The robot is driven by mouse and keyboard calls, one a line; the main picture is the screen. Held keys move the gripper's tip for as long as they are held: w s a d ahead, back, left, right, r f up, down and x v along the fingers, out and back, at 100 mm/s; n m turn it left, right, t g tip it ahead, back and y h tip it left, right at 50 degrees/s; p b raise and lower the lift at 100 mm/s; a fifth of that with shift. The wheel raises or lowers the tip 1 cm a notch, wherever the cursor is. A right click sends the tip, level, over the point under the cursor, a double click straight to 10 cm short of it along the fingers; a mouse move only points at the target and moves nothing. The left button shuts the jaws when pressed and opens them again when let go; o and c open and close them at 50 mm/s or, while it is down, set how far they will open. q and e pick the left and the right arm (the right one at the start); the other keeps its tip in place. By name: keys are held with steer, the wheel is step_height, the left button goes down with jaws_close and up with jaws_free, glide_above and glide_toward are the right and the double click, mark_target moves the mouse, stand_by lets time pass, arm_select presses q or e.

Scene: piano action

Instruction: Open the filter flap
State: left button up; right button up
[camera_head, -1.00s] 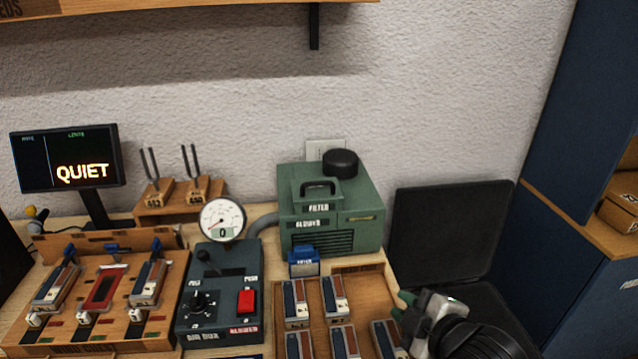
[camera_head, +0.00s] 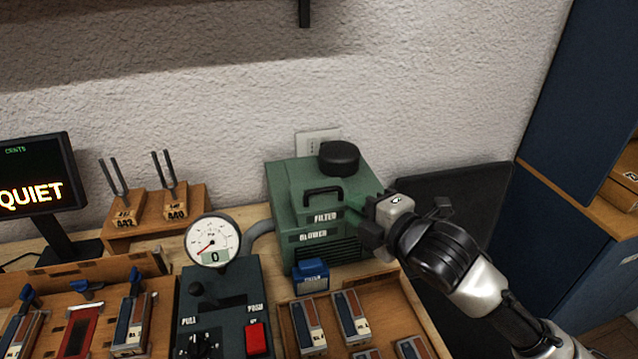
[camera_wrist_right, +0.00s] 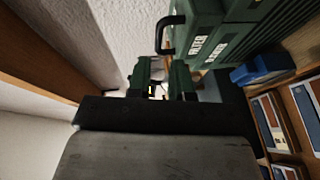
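The green blower box (camera_head: 348,240) stands at the back of the bench. Its filter flap (camera_head: 308,217), a raised green panel labelled FILTER with a black handle (camera_head: 322,192), looks closed. The flap (camera_wrist_right: 195,25) and its handle (camera_wrist_right: 170,32) also show at the top of the right wrist view. My right gripper (camera_head: 356,212) is just right of the flap, in front of the blower's right side. In the wrist view its two fingers (camera_wrist_right: 161,75) are apart with nothing seen between them, below the handle. My left gripper is out of view.
A black knob (camera_head: 339,158) tops the blower. A small blue box (camera_head: 311,276) and a wooden tray of parts (camera_head: 425,318) stand in front. A gauge (camera_head: 212,241) and control box are left. A dark open case (camera_head: 470,195) lies right.

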mark_target(326, 191)
steer(key=x, duration=0.4)
steer(key=shift+w+a+r+p, duration=0.1)
steer(key=shift+w+a+p, duration=0.2)
steer(key=x, duration=0.3)
steer(key=shift+w+a, duration=0.1)
steer(key=shift+w, duration=0.1)
steer(key=shift+w+a, duration=0.15)
steer(key=shift+w, duration=0.05)
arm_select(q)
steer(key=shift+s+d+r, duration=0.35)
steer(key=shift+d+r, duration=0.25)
arm_select(e)
steer(key=shift+c, duration=0.4)
steer(key=shift+c, duration=1.3)
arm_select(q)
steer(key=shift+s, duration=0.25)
arm_select(e)
steer(key=shift+f, duration=0.25)
jaws_close()
